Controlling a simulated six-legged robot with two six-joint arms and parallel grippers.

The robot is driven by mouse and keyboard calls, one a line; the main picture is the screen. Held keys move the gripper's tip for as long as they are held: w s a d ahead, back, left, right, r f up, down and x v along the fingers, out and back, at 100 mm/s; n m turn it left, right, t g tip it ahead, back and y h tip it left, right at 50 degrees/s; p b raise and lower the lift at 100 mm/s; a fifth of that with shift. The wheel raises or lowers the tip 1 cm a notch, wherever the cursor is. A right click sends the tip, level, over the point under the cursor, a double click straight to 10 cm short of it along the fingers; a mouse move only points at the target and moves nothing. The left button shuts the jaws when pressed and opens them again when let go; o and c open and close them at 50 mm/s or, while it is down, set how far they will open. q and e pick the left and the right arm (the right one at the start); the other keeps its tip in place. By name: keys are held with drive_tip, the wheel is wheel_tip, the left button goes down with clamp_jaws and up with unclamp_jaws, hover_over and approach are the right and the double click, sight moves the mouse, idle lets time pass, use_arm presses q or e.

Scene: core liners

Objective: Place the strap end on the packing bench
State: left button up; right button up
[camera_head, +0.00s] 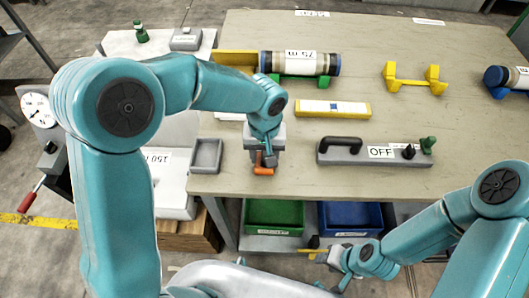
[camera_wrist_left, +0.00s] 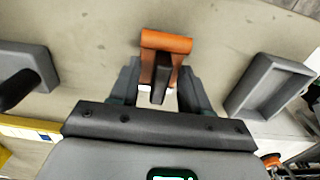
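The strap end is an orange piece (camera_head: 263,171) at the tip of my left gripper (camera_head: 262,157), low over the front left part of the packing bench (camera_head: 290,185). In the left wrist view the orange piece (camera_wrist_left: 166,41) shows a wide crossbar and a dark tab. The fingers of my left gripper (camera_wrist_left: 160,82) lie close against both its sides. I cannot tell whether it touches the bench top. My right gripper (camera_head: 338,262) is below the bench's front edge, apart from the strap end; its fingers are too small to read.
A grey tray (camera_head: 206,156) lies left of the left gripper, and a grey bar with a black handle, marked OFF (camera_head: 375,152), lies right. A yellow-edged block (camera_head: 332,108) and a labelled tube (camera_head: 300,63) are behind. Green (camera_head: 273,218) and blue (camera_head: 350,219) bins stand below.

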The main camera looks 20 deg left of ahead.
sight(264, 154)
use_arm(q)
wheel_tip(264, 154, up, 12)
drive_tip(key=shift+r+p, duration=0.2)
drive_tip(key=shift+p, duration=0.1)
idle(0.3)
drive_tip(key=shift+s, duration=0.15)
idle(0.4)
